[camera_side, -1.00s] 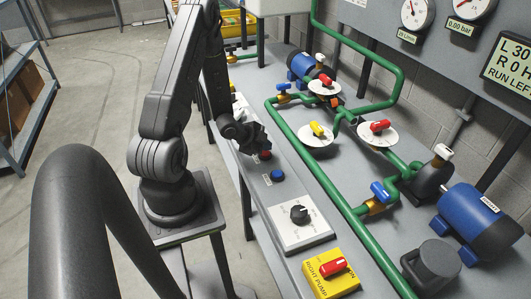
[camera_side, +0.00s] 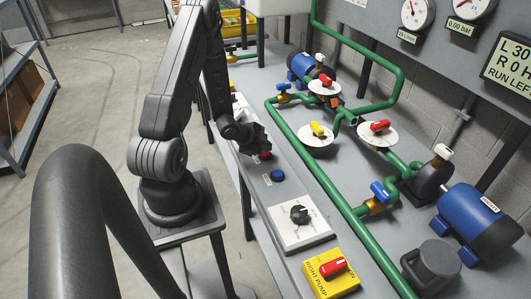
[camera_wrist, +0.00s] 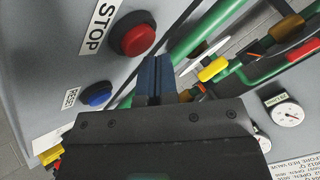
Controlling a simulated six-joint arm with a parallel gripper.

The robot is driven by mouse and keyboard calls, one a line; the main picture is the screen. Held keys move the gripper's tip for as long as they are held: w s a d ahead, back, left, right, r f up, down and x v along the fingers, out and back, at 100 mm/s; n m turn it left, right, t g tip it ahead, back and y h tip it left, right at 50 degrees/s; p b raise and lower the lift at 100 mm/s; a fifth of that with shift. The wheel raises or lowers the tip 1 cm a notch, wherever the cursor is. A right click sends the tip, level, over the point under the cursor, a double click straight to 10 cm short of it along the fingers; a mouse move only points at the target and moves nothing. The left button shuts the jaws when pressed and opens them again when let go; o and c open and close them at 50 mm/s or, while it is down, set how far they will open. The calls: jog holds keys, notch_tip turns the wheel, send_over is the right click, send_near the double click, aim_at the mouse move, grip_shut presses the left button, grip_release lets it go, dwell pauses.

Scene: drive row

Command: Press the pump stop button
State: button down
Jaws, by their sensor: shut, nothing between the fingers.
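The pump stop button is a red round button (camera_wrist: 136,36) beside a white label reading STOP in the wrist view. In the side view the red button (camera_side: 265,155) shows just below my gripper (camera_side: 258,145). In the wrist view my gripper's fingers (camera_wrist: 155,78) are shut and empty, beside and a little below the red button in the picture. I cannot tell whether the fingertips touch it; in the wrist view they appear apart from it.
A blue reset button (camera_side: 277,175) sits nearer the camera on the same grey panel. A black selector knob (camera_side: 299,214) and a yellow right pump switch box (camera_side: 331,273) follow. Green pipes (camera_side: 330,185) with coloured valve handles run alongside. A display (camera_side: 508,62) reads RUN LEFT.

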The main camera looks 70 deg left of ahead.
aim_at(265, 153)
jog(key=shift+f, duration=0.35)
dwell(0.3)
jog(key=shift+r, duration=0.5)
jog(key=shift+r, duration=3)
